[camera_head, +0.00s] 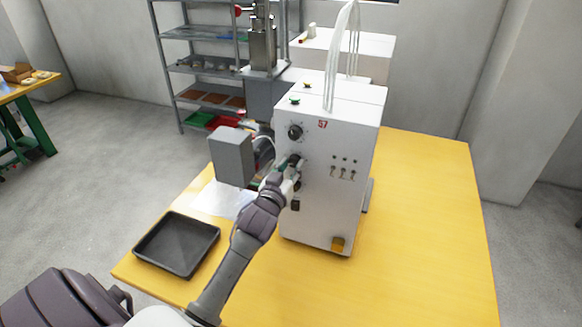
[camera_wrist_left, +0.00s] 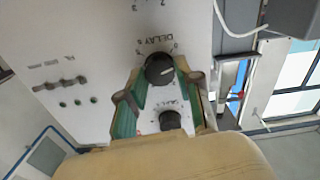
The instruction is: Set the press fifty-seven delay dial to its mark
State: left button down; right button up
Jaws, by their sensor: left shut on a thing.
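Press 57 (camera_head: 322,195) is a white box with a red 57, standing on a yellow table. My left gripper (camera_head: 291,168) reaches its front panel and is shut on a black dial there. In the left wrist view the delay dial (camera_wrist_left: 159,69) sits between the two green-padded fingers, with DELAY printed upside down beside it. The dial has a pale pointer line slanting up to the right; its exact setting mark is too small to read. A second black knob (camera_wrist_left: 170,120) lies closer to the palm, clear of the fingertips. My right gripper is not in view.
A grey box (camera_head: 232,157) stands just left of the panel. Toggle switches (camera_head: 343,173) are on the panel's right. A black tray (camera_head: 177,244) lies at the table's front left. The table (camera_head: 430,230) is clear on the right. A grey shelf (camera_head: 205,68) stands behind.

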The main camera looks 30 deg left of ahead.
pick_arm(q)
jog(key=shift+m, duration=0.3)
jog(key=m, duration=0.2)
jog(key=shift+m+p, duration=0.3)
jog(key=shift+m, duration=0.1)
jog(key=m, duration=0.4)
jog(key=shift+m, duration=0.4)
jog(key=m, duration=0.5)
jog(key=shift+p, duration=0.35)
jog(key=shift+m, duration=1.3)
jog(key=shift+f, duration=0.1)
jog(key=c, duration=0.8)
grip_release()
